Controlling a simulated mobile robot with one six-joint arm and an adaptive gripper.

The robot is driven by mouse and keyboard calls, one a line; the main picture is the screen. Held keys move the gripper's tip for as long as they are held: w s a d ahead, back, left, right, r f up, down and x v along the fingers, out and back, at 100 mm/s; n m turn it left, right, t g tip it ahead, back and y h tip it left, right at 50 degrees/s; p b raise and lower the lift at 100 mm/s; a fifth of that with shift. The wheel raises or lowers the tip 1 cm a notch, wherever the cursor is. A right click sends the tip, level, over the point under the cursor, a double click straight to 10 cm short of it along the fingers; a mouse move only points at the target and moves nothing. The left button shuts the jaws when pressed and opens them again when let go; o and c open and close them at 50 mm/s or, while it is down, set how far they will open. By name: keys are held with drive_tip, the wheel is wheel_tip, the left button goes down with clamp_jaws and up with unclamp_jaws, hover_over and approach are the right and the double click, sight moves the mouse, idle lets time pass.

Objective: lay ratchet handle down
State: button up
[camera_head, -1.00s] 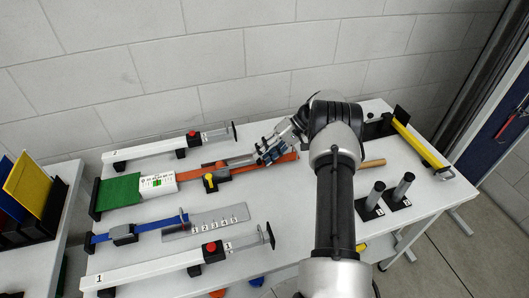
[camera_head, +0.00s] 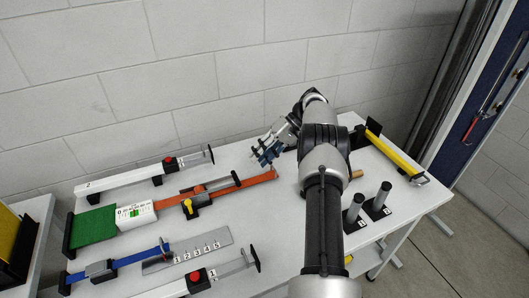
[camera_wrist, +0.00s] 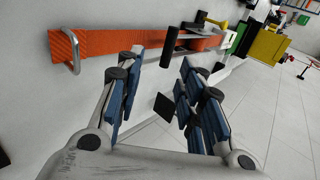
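The orange strap (camera_head: 255,181) runs along the table through a dark ratchet (camera_head: 203,199), with a yellow knob (camera_head: 187,206) at its left. The ratchet's grey handle (camera_head: 221,183) points right, low along the strap. In the wrist view the handle ends in a black cylindrical grip (camera_wrist: 170,47) crosswise by the orange strap (camera_wrist: 115,45). I cannot tell whether it lies fully flat. My gripper (camera_head: 265,156) is above the table, right of the handle and apart from it. In the wrist view its blue-padded fingers (camera_wrist: 155,85) are spread, with no object held.
A green mat (camera_head: 93,228) and white label block (camera_head: 136,215) are left of the ratchet. White bars with red buttons (camera_head: 168,161) lie behind and in front. A blue strap (camera_head: 130,259), two upright posts (camera_head: 378,200) and a yellow bar (camera_head: 393,152) share the table. A wall rises behind.

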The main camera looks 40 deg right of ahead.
drive_tip(key=shift+v, duration=1.1)
drive_tip(key=shift+a, duration=0.1)
drive_tip(key=s+a+r+g+h, duration=0.1)
drive_tip(key=s+a+r+h, duration=0.15)
drive_tip(key=a+r, duration=0.75)
drive_tip(key=s+a+r+h, duration=0.1)
drive_tip(key=a+r+h, duration=0.2)
drive_tip(key=a+r, duration=0.65)
drive_tip(key=s+a+r+n+h, duration=0.2)
drive_tip(key=s+a+r, duration=0.2)
drive_tip(key=s+a, duration=0.6)
drive_tip(key=s+a+f+t+h, duration=0.1)
drive_tip(key=s+f, duration=0.2)
drive_tip(key=s, duration=0.5)
drive_tip(key=s+a+f+n+t, duration=0.1)
drive_tip(key=s+f+t, duration=0.1)
drive_tip(key=s, duration=0.6)
drive_tip(key=shift+a+f+h, duration=0.35)
drive_tip(key=shift+a+f, duration=0.05)
drive_tip(key=shift+f, duration=0.1)
